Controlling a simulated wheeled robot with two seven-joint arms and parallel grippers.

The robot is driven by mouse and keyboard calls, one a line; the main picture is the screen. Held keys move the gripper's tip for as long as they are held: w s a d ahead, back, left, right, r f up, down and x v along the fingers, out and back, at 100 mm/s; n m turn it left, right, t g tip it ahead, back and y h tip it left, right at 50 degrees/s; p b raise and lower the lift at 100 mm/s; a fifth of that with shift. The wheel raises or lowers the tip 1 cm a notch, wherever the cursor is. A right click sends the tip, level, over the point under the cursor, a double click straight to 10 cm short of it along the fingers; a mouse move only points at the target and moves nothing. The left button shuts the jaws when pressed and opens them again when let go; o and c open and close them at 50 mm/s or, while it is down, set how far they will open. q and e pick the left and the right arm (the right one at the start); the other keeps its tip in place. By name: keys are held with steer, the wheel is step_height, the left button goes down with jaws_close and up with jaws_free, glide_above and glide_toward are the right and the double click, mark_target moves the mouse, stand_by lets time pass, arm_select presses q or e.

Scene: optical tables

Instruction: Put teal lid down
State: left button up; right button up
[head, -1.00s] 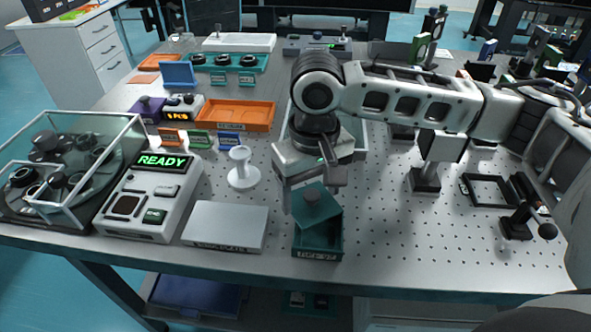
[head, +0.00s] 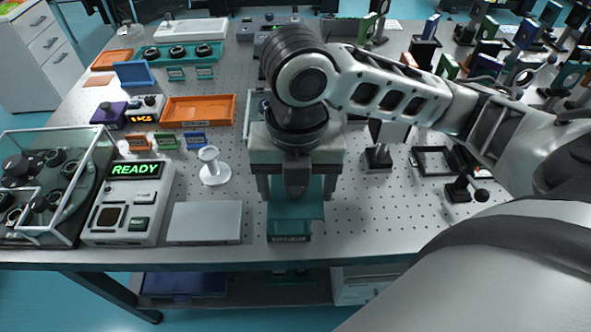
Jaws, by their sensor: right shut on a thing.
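The teal lid (head: 297,211) hangs under my right gripper (head: 297,190), which is shut on it. The gripper and wrist hide the lid's grip and its rear part. The lid is over the open-topped teal box (head: 288,229) near the table's front edge, reaching a little past the box on the right. I cannot tell whether lid and box touch. My left gripper is not in view.
A grey plate (head: 205,222) lies left of the teal box, with a white stand (head: 213,168) behind it. The device reading READY (head: 130,203) and a glass case (head: 55,185) are farther left. Perforated tabletop (head: 370,215) is clear to the right.

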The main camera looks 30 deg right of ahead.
steer(key=shift+w+d, duration=0.15)
steer(key=shift+w, duration=0.05)
steer(key=w+d+f, duration=0.2)
steer(key=w+f, duration=0.1)
steer(key=w+d+f, duration=0.2)
steer(key=w, duration=0.2)
steer(key=w+d+f, duration=0.2)
steer(key=w+f, duration=0.1)
steer(key=shift+w+d+f, duration=0.2)
steer(key=shift+d+f, duration=0.15)
steer(key=shift+d, duration=0.05)
steer(key=shift+w+d+f, duration=0.2)
steer(key=shift+w+f, duration=0.05)
steer(key=shift+f, duration=0.1)
step_height(320, 180, down, 3)
steer(key=shift+w+d, duration=0.1)
steer(key=shift+w, duration=0.05)
steer(key=shift+f+n, duration=0.25)
steer(key=shift+n, duration=0.05)
